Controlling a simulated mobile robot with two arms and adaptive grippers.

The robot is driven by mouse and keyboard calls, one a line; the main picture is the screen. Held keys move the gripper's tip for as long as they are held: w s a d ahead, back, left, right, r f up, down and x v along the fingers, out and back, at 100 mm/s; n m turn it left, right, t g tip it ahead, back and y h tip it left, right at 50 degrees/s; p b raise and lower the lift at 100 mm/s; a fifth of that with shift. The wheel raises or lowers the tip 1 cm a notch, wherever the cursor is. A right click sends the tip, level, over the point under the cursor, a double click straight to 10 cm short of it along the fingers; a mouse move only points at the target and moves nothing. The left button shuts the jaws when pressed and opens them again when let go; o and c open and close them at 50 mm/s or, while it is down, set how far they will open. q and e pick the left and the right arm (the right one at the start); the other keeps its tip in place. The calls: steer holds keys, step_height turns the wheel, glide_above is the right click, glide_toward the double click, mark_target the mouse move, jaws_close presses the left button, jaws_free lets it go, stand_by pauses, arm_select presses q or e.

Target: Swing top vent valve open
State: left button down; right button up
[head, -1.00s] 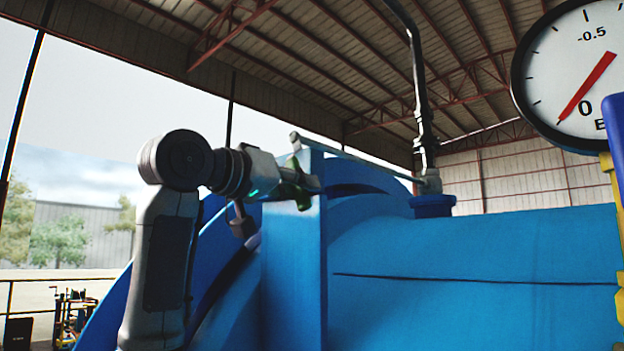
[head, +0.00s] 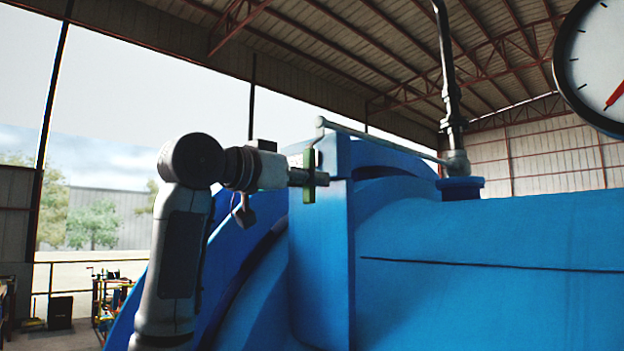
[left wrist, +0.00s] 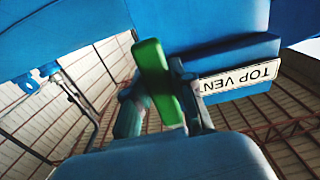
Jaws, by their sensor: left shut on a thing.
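My left gripper (head: 308,178) comes in from the left in the head view, in front of the blue vessel (head: 480,285). It is shut on a green handle (head: 309,160), which stands nearly upright below the left end of a long thin grey rod (head: 385,140). The rod runs right to the foot of a vertical grey pipe (head: 449,85) on the vessel. In the left wrist view the green handle (left wrist: 158,80) lies between my two fingers, beside a white label (left wrist: 238,78) reading "TOP VEN", upside down and partly hidden. My right gripper is not in view.
A blue upright block (head: 320,250) stands right behind my left gripper. A dial gauge (head: 603,65) is cut off at the top right. Left of my arm is open space, with a railing and equipment (head: 110,300) far off.

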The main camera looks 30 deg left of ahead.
arm_select(q)
steer(key=c, duration=1)
jaws_free()
steer(key=shift+s+a, duration=0.1)
steer(key=shift+a, duration=0.1)
steer(key=shift+o, duration=0.2)
steer(key=v, duration=1.2)
